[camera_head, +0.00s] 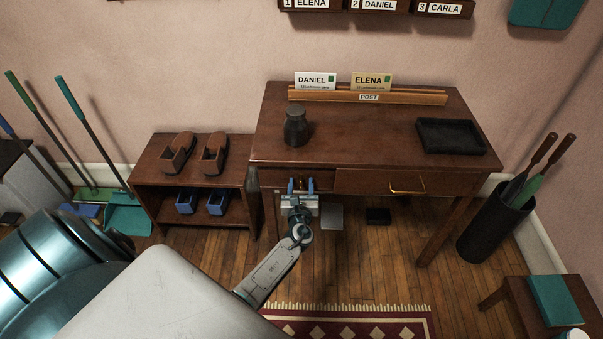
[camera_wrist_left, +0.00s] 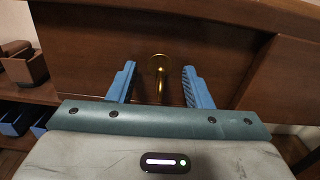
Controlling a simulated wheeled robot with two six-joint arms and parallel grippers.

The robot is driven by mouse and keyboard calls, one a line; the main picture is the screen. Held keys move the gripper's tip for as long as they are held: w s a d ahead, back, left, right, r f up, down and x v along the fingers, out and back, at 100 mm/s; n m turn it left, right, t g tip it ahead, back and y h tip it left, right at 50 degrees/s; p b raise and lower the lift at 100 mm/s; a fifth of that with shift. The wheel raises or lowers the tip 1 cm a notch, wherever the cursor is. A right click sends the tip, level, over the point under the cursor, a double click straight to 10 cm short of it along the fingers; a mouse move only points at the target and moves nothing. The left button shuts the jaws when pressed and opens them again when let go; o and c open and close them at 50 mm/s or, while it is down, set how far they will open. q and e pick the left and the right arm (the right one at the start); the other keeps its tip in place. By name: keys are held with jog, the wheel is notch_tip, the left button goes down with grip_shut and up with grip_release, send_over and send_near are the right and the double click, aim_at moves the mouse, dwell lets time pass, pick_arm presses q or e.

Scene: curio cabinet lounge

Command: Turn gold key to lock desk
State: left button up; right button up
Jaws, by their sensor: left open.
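The wooden desk (camera_head: 350,146) stands against the wall with two drawer fronts below its top. The gold key (camera_wrist_left: 160,66) sticks out of the left drawer front (camera_wrist_left: 95,60), its round head uppermost in the left wrist view. My left gripper (camera_head: 301,184) is at that drawer front. In the left wrist view its blue fingers (camera_wrist_left: 160,86) are open, one on each side of the key, with a gap on both sides. In the head view the key is mostly hidden by the gripper. My right gripper is not in view.
The right drawer (camera_head: 380,183) has a brass handle. A dark jar (camera_head: 296,127) and black tray (camera_head: 450,136) stand on the desk. A rug (camera_head: 350,322) lies in front.

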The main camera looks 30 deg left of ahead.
pick_arm(q)
jog(key=b+v, duration=0.1)
jog(key=v, duration=0.9)
jog(key=s+f+n+g+h, duration=0.1)
jog(key=s+f+n+g, duration=0.2)
jog(key=s+f+n, duration=0.45)
jog(key=s+f+n+g+h, duration=0.2)
jog(key=s+f+g, duration=0.15)
jog(key=f, duration=0.65)
jog(key=s+f+n+g+h, duration=0.1)
jog(key=s+f+n+g, duration=0.1)
jog(key=s+f+n, duration=0.5)
jog(key=s+d+f+n+g+h, duration=0.1)
jog(key=s+f+n+g+h, duration=0.1)
jog(key=s+f+n, duration=0.4)
jog(key=s+d+f+n+g+h+p, duration=0.1)
jog(key=s+f+n, duration=0.5)
jog(key=s, duration=0.8)
jog(key=shift+s+d+f+g+h+p, duration=0.25)
jog(key=shift+f+g+h, duration=0.4)
jog(key=shift+g, duration=0.6)
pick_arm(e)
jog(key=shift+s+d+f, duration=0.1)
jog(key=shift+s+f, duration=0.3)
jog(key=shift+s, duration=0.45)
pick_arm(q)
jog(key=shift+r, duration=0.1)
